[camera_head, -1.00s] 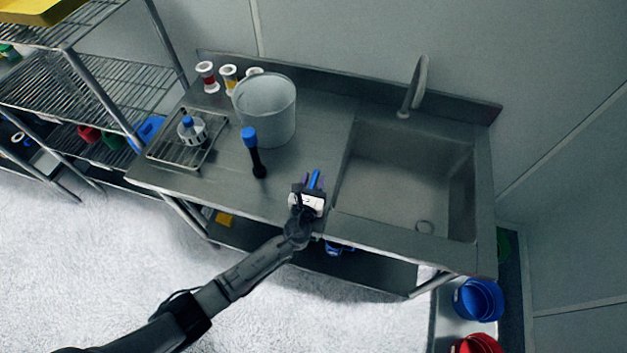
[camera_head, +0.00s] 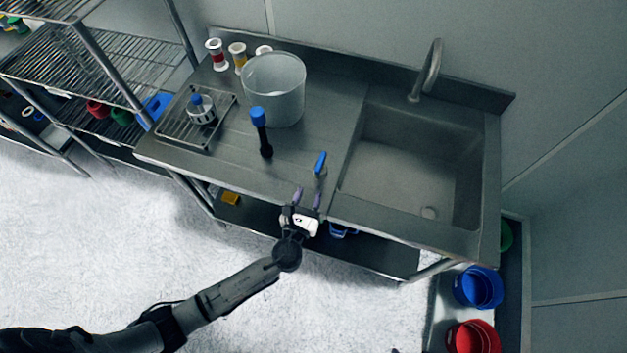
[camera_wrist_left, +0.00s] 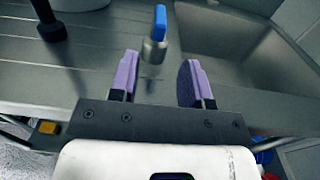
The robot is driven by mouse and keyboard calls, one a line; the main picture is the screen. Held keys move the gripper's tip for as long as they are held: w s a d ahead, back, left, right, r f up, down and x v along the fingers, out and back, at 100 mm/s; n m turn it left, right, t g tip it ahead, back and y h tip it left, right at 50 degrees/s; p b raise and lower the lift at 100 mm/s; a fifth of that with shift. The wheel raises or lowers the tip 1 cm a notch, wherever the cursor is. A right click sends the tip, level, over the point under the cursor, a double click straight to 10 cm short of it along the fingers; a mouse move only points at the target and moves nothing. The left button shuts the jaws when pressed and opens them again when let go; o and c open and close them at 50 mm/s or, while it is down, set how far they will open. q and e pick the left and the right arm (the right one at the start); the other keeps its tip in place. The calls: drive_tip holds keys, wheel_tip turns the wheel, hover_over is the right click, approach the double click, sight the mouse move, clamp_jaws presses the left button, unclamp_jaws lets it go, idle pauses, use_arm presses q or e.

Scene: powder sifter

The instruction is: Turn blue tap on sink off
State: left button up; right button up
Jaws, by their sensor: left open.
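The blue tap (camera_head: 320,161) is a small blue lever on a metal stem, standing on the counter just left of the sink basin (camera_head: 400,175). It also shows in the left wrist view (camera_wrist_left: 160,22), beyond and between the fingertips. My left gripper (camera_head: 307,198) is at the counter's front edge, just in front of the tap and apart from it. Its purple fingers (camera_wrist_left: 158,80) are open with nothing between them. The curved metal faucet (camera_head: 432,70) rises at the back of the sink. My right gripper is not in view.
A grey bucket (camera_head: 275,92) and a blue-topped black tool (camera_head: 262,135) stand on the counter left of the tap. A wire rack (camera_head: 172,128) holds a small metal container (camera_head: 200,110). Blue (camera_head: 478,287) and red (camera_head: 473,337) tubs are at the lower right.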

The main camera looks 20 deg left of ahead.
use_arm(q)
drive_tip(key=shift+s+d, duration=0.1)
drive_tip(key=shift+s, duration=1.2)
drive_tip(key=s+a+n+g+y, duration=0.25)
drive_tip(key=n+g, duration=0.25)
drive_tip(key=n, duration=0.9)
drive_tip(key=s+a+n+g+y, duration=0.15)
drive_tip(key=a+n+g, duration=0.25)
drive_tip(key=n, duration=0.9)
drive_tip(key=s+n+g+h, duration=0.6)
drive_tip(key=s, duration=1.4)
wheel_tip(320, 180, up, 24)
drive_tip(key=p, duration=2.3)
drive_tip(key=shift+w+d+t+p, duration=0.2)
drive_tip(key=shift+d+t+p, duration=0.1)
drive_tip(key=shift+p, duration=0.05)
